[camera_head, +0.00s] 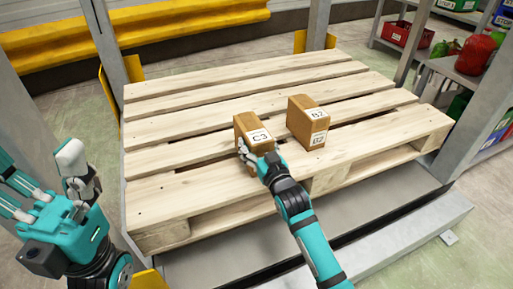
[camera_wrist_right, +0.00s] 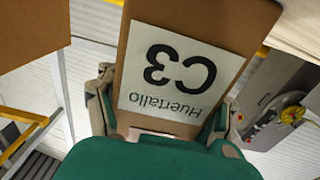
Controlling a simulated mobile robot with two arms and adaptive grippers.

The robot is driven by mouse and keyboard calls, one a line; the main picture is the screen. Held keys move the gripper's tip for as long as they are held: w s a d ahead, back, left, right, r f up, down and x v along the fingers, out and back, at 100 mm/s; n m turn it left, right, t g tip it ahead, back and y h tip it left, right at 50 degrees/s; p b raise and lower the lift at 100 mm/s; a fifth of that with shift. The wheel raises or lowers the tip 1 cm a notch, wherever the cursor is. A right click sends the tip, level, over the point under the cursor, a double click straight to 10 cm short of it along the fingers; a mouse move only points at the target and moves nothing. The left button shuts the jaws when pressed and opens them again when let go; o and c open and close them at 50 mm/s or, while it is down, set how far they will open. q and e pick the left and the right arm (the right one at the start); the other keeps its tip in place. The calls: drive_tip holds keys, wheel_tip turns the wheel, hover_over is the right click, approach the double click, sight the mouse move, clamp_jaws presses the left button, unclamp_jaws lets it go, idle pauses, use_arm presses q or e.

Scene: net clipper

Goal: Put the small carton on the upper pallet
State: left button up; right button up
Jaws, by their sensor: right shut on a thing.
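The small carton (camera_head: 251,126), a brown box with a white C3 label, is at the front middle of the wooden pallet (camera_head: 175,200). My right gripper (camera_head: 257,156) is shut on its near end. In the right wrist view the carton (camera_wrist_right: 185,70) sits between the two fingers, its label upside down. I cannot tell whether its underside touches the slats. My left gripper (camera_head: 42,180) is at the lower left, empty, its fingers spread, beside the pallet's left edge.
A second brown carton (camera_head: 307,122), labelled B2, stands on the pallet just right of C3. Grey posts (camera_head: 317,25) flank the pallet. Shelves with a red bin (camera_head: 405,34) are at the upper right. The back slats are clear.

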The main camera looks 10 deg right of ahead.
drive_tip(key=shift+r, duration=0.2)
drive_tip(key=o, duration=1.8)
drive_tip(key=shift+f, duration=0.25)
